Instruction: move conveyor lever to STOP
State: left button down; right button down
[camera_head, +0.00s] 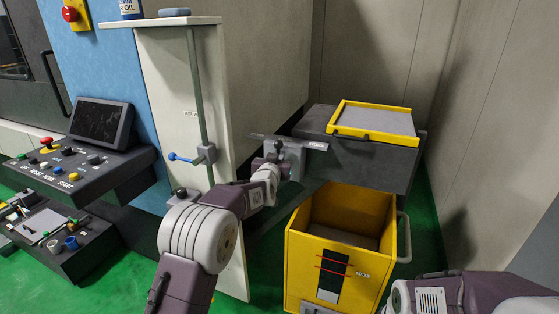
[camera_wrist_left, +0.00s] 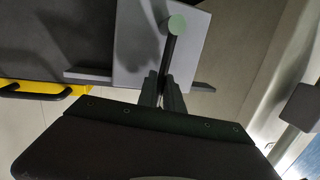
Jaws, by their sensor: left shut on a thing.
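A grey plate (camera_head: 290,158) stands at the near left end of the dark conveyor-like box (camera_head: 375,155). In the left wrist view the plate (camera_wrist_left: 135,45) has a dark lever rod (camera_wrist_left: 169,55) in front of it, with a pale green round end (camera_wrist_left: 177,23). My left gripper (camera_wrist_left: 163,92) is shut on this lever rod, low down, below the round end. In the head view my left gripper (camera_head: 274,166) is at the plate, and the lever is mostly hidden by it. No STOP marking is readable. My right gripper is out of view.
A yellow open bin (camera_head: 305,260) stands below the box. A yellow-framed tray (camera_head: 372,134) lies on top of it. A control panel (camera_head: 75,170) is at far left.

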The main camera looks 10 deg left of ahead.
pick_arm(q)
jog(key=shift+a, duration=0.15)
dwell(0.4)
jog(key=c, duration=1.5)
grip_release()
jog(key=shift+s, duration=0.3)
jog(key=s, duration=0.2)
jog(key=s+b, duration=0.1)
jog(key=s, duration=0.2)
jog(key=s+r+b, duration=0.1)
jog(key=s, duration=0.2)
jog(key=shift+s+a+r, duration=0.1)
jog(key=shift+s+a, duration=0.05)
jog(key=shift+a, duration=0.15)
